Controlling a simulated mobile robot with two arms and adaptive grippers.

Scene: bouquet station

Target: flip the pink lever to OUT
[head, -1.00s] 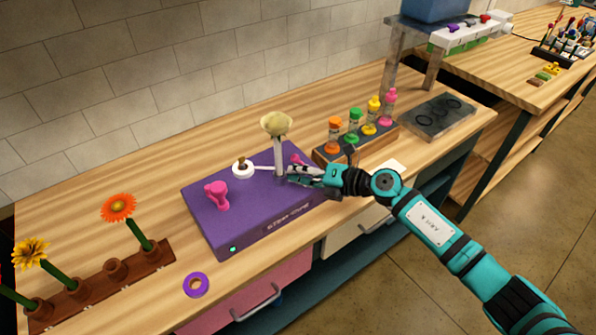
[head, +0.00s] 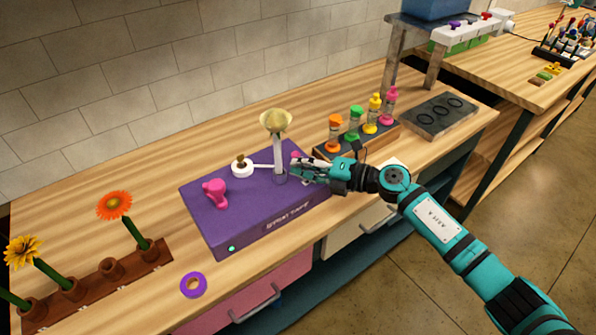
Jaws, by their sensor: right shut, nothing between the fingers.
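A purple box (head: 250,215) with a lit green light stands on the wooden bench. A pink knob-like handle (head: 214,192) stands up on its left part. A small pink tip (head: 295,155) shows at the box's right part, just behind my right gripper (head: 292,170); its lower part is hidden. I cannot tell which of the two pink parts is the lever, nor read any OUT mark. My right gripper is shut and empty, low over the box's right part, close to the small pink tip; contact cannot be made out. My left gripper is not in view.
A pale funnel-topped post (head: 277,125) and a white ring-shaped part (head: 242,167) stand on the box. A rack of colored bottles (head: 360,145) is behind the gripper. A purple ring (head: 194,285) and a flower holder (head: 90,285) lie at left.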

